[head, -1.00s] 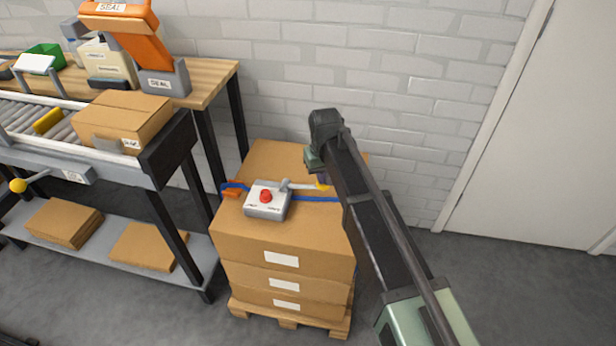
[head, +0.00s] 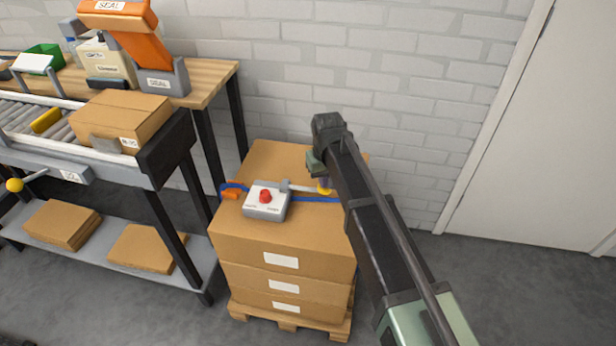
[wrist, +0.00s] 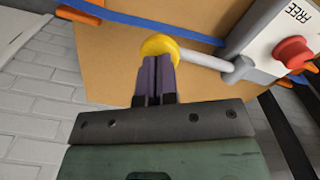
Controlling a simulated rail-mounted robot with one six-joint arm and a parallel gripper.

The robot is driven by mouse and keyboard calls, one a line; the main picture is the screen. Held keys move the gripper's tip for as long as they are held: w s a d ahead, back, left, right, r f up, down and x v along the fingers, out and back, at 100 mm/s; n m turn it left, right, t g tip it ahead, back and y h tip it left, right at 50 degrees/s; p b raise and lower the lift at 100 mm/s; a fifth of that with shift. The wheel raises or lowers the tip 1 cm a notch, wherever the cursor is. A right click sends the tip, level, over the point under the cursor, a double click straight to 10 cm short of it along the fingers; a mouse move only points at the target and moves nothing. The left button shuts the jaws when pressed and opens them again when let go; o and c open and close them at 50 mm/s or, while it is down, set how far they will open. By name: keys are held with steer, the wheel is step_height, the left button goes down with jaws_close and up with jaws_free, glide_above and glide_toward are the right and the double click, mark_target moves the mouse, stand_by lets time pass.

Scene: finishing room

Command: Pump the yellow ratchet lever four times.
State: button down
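The ratchet lever is a pale grey bar with a yellow knob (head: 325,190), sticking out to the right of a grey ratchet box (head: 266,205) on top of the stacked cartons. My gripper (head: 323,183) is at the knob, partly hidden by my arm. In the wrist view, the yellow knob (wrist: 159,46) is at the tips of my gripper's dark purple fingers (wrist: 157,62). The fingers are together, with the knob beyond their tips rather than between them. They seem to touch it. The box face, marked FREE, shows a red button (wrist: 293,52).
A blue strap (head: 318,198) with an orange piece (head: 232,193) runs across the top carton (head: 285,238). A roller conveyor (head: 60,125) and workbench stand at the left. A white brick wall (head: 390,80) is behind. The floor at the right is clear.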

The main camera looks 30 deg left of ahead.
step_height(320, 180, up, 7)
steer(key=a+p, duration=0.2)
steer(key=p, duration=0.5)
steer(key=shift+s, duration=0.35)
steer(key=shift+f, duration=0.1)
